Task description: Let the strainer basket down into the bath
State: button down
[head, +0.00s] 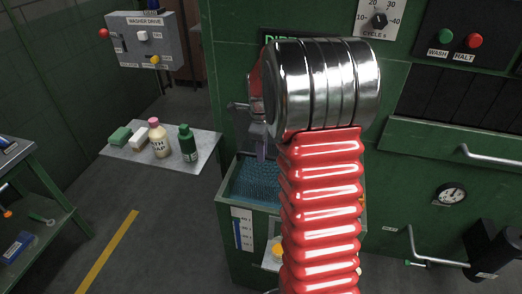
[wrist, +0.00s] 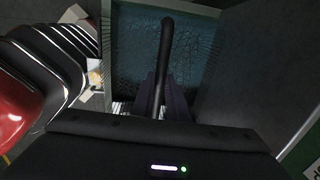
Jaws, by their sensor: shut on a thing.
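The bath (head: 229,200) is an open tank in the green machine, with blue-teal inside; in the wrist view its pale rim (wrist: 112,60) frames the scene. The strainer basket's black handle (wrist: 166,45) runs up the middle of the wrist view. Fine mesh lines show around it over the teal, within the bath's outline. My gripper (wrist: 160,98) is shut on the handle, its purple-grey fingers one on each side. In the head view my gripper (head: 261,146) is above the bath's back part, partly behind my arm. How deep the basket sits cannot be told.
A side shelf (head: 196,160) left of the bath holds a green bottle (head: 188,143), a cream bottle (head: 158,140) and small blocks. A control box (head: 143,38) is behind it. Bar handles (head: 435,250) jut out at right. My arm hides the bath's right part.

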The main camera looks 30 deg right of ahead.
aim_at(262, 177)
jog(key=shift+w+d+f, duration=0.1)
jog(key=shift+f, duration=3.05)
jog(key=shift+w+d+f, duration=0.1)
jog(key=shift+f, duration=3.05)
jog(key=shift+a+f, duration=0.1)
jog(key=shift+f, duration=0.4)
jog(key=c, duration=1.7)
grip_release()
jog(key=shift+o, duration=0.2)
jog(key=shift+s, duration=0.1)
notch_tip(262, 177, up, 14)
jog(key=shift+s+a+f, duration=0.2)
jog(key=shift+s+a, duration=0.15)
jog(key=shift+s, duration=0.1)
jog(key=shift+s, duration=0.1)
